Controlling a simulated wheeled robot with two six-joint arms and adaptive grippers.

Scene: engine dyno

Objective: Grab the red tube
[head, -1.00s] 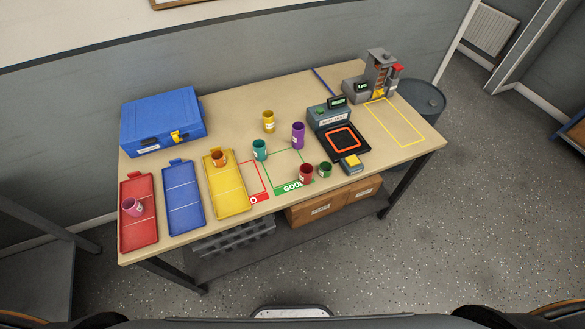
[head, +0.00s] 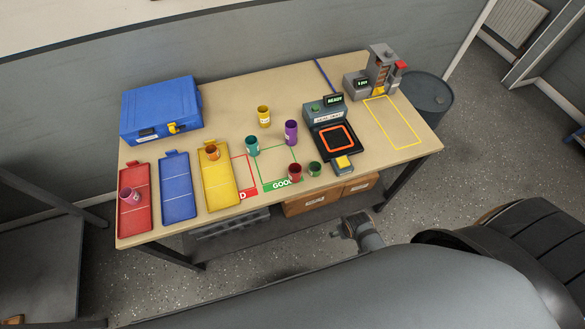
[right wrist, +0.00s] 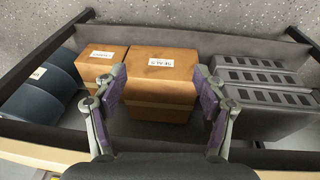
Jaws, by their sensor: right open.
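The red tube (head: 295,172) stands upright near the front edge of the table in the head view, at the right end of the green GOOD outline. A small green tube (head: 315,169) stands just to its right. My right gripper (right wrist: 160,85) is open and empty in the right wrist view, facing the boxes on the lower shelf. The red tube does not show in that view. My left gripper is not in view.
Teal (head: 253,146), purple (head: 291,132) and yellow (head: 264,116) tubes stand behind the red one. The scale (head: 334,136) is to the right. A yellow tray (head: 219,187) lies left. Cardboard boxes (right wrist: 163,75) and a grey slotted block (right wrist: 262,95) fill the shelf.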

